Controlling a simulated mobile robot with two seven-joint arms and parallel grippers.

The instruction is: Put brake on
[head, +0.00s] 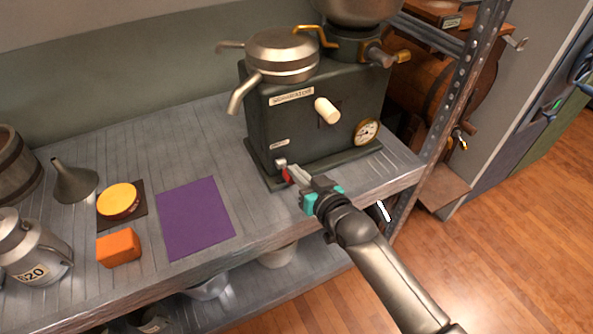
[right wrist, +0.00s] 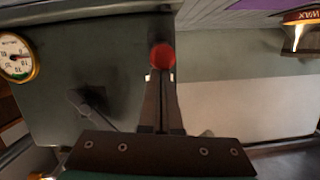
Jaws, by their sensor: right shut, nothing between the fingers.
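A dark green machine (head: 345,105) stands on the grey metal shelf, with a small lever low on its front left corner. The lever has a metal top (head: 281,162) and a red end (head: 287,175). My right gripper (head: 295,173) is shut with its fingertips at the red end. In the right wrist view, the red round end (right wrist: 162,57) sits just beyond the tips of my right gripper (right wrist: 162,78). I cannot tell whether they touch. Nothing shows between the fingers. The small label beside the lever is too small to read. My left gripper is not in view.
A white-handled crank (head: 327,110) and a round gauge (head: 367,131) are on the machine's front. A purple mat (head: 195,217), an orange block (head: 118,247) and a funnel (head: 73,182) are left on the shelf. A perforated metal post (head: 440,120) rises at right.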

